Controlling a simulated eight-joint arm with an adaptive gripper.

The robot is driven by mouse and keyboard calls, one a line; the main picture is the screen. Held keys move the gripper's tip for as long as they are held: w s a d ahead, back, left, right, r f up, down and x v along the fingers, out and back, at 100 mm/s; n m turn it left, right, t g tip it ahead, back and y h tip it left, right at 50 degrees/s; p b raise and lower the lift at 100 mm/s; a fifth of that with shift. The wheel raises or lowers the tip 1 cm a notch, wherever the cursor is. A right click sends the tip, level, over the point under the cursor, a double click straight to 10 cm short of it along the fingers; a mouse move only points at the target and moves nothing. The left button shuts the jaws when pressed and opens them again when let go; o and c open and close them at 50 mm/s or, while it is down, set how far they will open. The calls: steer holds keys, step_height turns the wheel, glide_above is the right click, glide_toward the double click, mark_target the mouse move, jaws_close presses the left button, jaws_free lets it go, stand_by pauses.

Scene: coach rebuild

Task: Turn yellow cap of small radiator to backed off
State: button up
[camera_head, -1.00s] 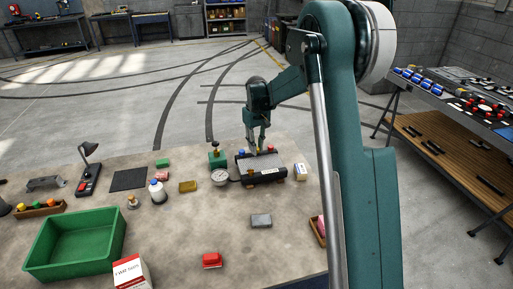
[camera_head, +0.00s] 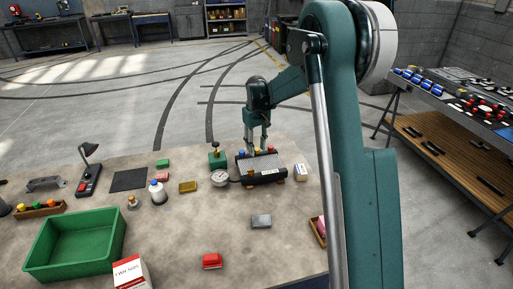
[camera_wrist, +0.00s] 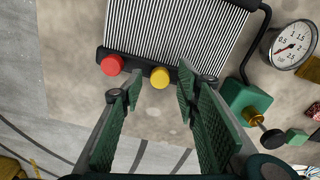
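The small radiator (camera_head: 262,172) sits on the workbench with its finned core and dark end tank. In the wrist view the radiator (camera_wrist: 180,30) fills the top, with a red cap (camera_wrist: 112,65) and the yellow cap (camera_wrist: 160,77) along its dark edge. The yellow cap shows as a round knob between the tips of my gripper (camera_wrist: 159,84), with a gap on both sides. My gripper is open and empty, pointing down over the radiator in the head view (camera_head: 256,152). A blue cap (camera_head: 241,154) shows in the head view. The turn position of the yellow cap cannot be read.
A pressure gauge (camera_wrist: 291,45) and a green block with a brass knob (camera_wrist: 246,97) stand close to the radiator. The bench centre is mostly clear.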

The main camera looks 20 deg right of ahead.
mark_target(257, 150)
step_height(257, 150, up, 12)
steer(key=shift+f, duration=0.15)
stand_by(0.5)
steer(key=shift+s, duration=0.1)
steer(key=s+a+r+t, duration=0.1)
steer(key=s+r, duration=0.3)
steer(key=s, duration=0.4)
steer(key=s+r+m+t, duration=0.1)
steer(key=s+r, duration=0.3)
steer(key=s, duration=0.5)
steer(key=s+a+r+t, duration=0.1)
steer(key=s+r+t, duration=0.15)
steer(key=s, duration=0.55)
steer(key=s+f+m+t, duration=0.1)
steer(key=s+f, duration=0.2)
steer(key=s, duration=0.9)
steer(key=s+a+f+m+t, duration=0.1)
steer(key=s+f, duration=0.2)
steer(key=s, duration=0.9)
steer(key=shift+f+t+b, duration=0.35)
steer(key=shift+b, duration=0.05)
